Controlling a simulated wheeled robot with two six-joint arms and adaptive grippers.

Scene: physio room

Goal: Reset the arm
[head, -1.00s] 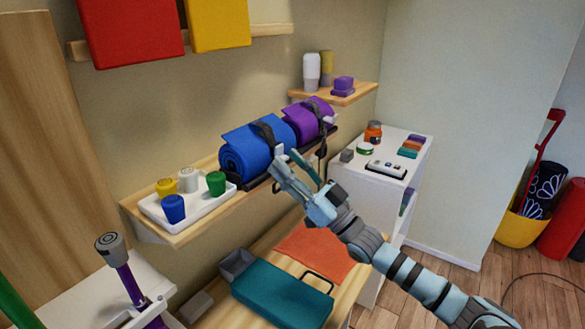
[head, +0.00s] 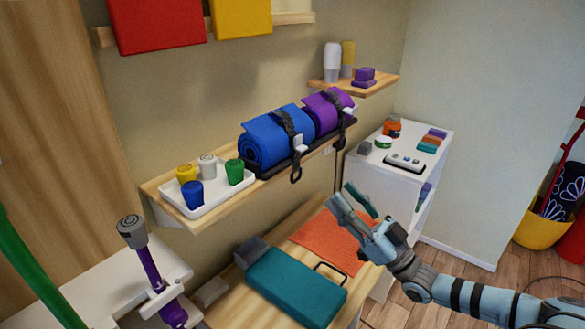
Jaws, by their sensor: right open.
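My right gripper (head: 358,204) is open and empty. It is in the air at the right of the picture, in front of the white cabinet and over the right end of the orange cloth. Its arm comes in from the lower right. My left gripper is not in the head view. A blue rolled mat (head: 266,138) and a purple rolled mat (head: 325,111) lie on a black holder on the wall shelf, each with a dark strap over it. My right gripper is apart from both mats.
A white tray (head: 222,201) with several coloured cups stands on the wall shelf (head: 163,192). Below lie a teal case (head: 292,288) and an orange cloth (head: 325,243). A white cabinet (head: 385,189) carries small items. A purple pole (head: 150,268) stands at left.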

